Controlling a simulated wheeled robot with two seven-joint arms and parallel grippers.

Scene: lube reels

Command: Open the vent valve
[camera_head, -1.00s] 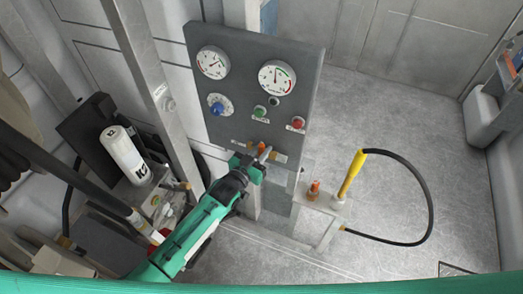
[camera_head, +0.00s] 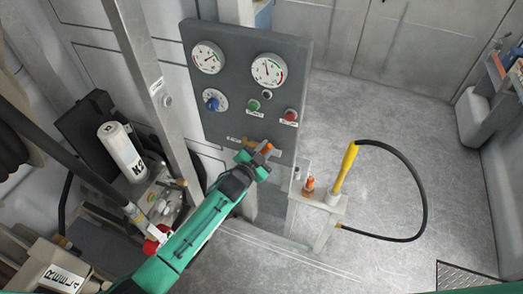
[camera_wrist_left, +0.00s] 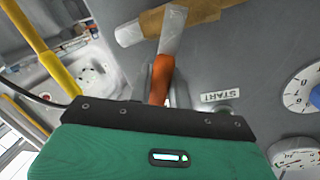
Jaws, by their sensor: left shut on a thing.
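The vent valve's orange lever (camera_head: 267,147) stands out at the bottom of the dark gauge panel (camera_head: 222,122). In the left wrist view, the orange lever (camera_wrist_left: 160,79) joins a grey stem at the brass valve body (camera_wrist_left: 180,16) and lies roughly crosswise to it. My left gripper (camera_head: 260,158) is shut on the orange lever, in front of the panel's lower edge. In the left wrist view its green body fills the bottom and hides the lever's end. My right gripper is not in view.
The panel carries two gauges (camera_head: 268,70), a blue knob (camera_head: 212,104), a green button (camera_head: 253,106) and a red button (camera_head: 291,115). To the right, a stand (camera_head: 322,201) holds another orange-topped part (camera_head: 309,185) and a yellow handle (camera_head: 344,170) with a looping black hose (camera_head: 425,190).

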